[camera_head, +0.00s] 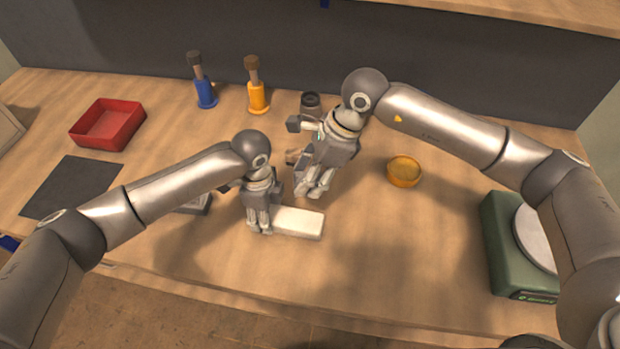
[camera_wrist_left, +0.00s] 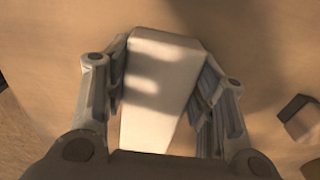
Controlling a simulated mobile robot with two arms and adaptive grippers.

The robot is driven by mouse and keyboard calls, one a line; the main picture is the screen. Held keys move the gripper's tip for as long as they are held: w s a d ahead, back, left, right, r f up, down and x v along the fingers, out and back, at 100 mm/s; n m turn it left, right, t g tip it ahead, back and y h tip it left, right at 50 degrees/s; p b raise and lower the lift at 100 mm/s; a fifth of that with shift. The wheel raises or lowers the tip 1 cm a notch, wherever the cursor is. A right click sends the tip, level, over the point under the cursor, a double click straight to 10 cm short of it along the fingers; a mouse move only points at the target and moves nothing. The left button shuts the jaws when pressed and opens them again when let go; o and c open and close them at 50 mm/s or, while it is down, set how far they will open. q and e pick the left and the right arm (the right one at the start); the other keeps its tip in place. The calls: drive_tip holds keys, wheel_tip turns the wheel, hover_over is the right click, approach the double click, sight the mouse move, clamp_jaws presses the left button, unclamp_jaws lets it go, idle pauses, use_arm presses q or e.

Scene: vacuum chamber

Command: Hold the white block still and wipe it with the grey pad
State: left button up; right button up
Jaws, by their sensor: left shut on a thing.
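The white block (camera_head: 298,222) lies flat on the table, near its front middle. My left gripper (camera_head: 260,230) is shut on the block near its left end. In the left wrist view the block (camera_wrist_left: 160,85) sits between the two fingers (camera_wrist_left: 160,110). My right gripper (camera_head: 314,190) hangs above and behind the block, apart from it; I cannot tell whether it is open or holds something. A small grey item (camera_head: 200,204) lies left of my left gripper, partly hidden by my left arm. I cannot tell whether it is the grey pad.
A red tray (camera_head: 84,127), a dark mat (camera_head: 62,190), a blue-handled tool (camera_head: 205,92) and an orange one (camera_head: 257,97) stand or lie left and behind. A dark-topped jar (camera_head: 310,102) is behind my right gripper. An orange bowl (camera_head: 404,172) and green scale (camera_head: 505,262) are right. The front right-centre is clear.

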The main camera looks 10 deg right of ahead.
idle(0.4)
use_arm(q)
drive_tip(key=o, duration=1.3)
drive_tip(key=shift+o, duration=0.2)
wheel_tip(320, 180, up, 12)
